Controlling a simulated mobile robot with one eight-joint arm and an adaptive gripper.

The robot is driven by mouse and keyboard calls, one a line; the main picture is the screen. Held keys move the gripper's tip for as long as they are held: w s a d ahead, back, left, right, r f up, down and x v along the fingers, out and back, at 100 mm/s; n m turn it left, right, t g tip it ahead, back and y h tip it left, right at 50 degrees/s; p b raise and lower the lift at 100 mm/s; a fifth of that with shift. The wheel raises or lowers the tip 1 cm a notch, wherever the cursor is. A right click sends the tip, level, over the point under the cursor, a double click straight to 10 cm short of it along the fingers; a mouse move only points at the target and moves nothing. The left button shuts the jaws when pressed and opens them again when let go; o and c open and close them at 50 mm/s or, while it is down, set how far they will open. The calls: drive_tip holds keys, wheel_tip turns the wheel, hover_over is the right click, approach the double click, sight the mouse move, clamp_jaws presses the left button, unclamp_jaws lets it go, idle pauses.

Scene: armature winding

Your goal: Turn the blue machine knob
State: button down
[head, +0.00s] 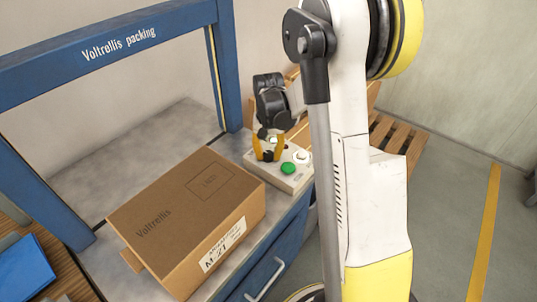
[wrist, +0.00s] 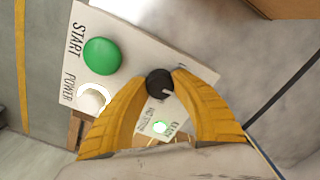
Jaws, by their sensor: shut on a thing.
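The machine's control box (head: 291,181) is a pale panel on the blue machine, right of the carton in the head view. In the wrist view its knob (wrist: 158,82) is small, round and dark, nearly black, with a light pointer mark. My gripper (head: 268,156) reaches down to the panel from above. In the wrist view the yellow fingertips of my gripper (wrist: 162,79) are closed on the knob from both sides.
A green START button (wrist: 103,56) and a white POWER button (wrist: 92,98) are beside the knob. A lit indicator (wrist: 161,127) shows between the fingers. A brown Voltrellis carton (head: 190,215) stands close to the left. A blue frame post (head: 226,70) rises behind.

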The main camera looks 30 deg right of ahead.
sight(268, 153)
drive_tip(key=shift+m, duration=0.6)
drive_tip(key=c, duration=1)
unclamp_jaws()
wheel_tip(268, 153, up, 12)
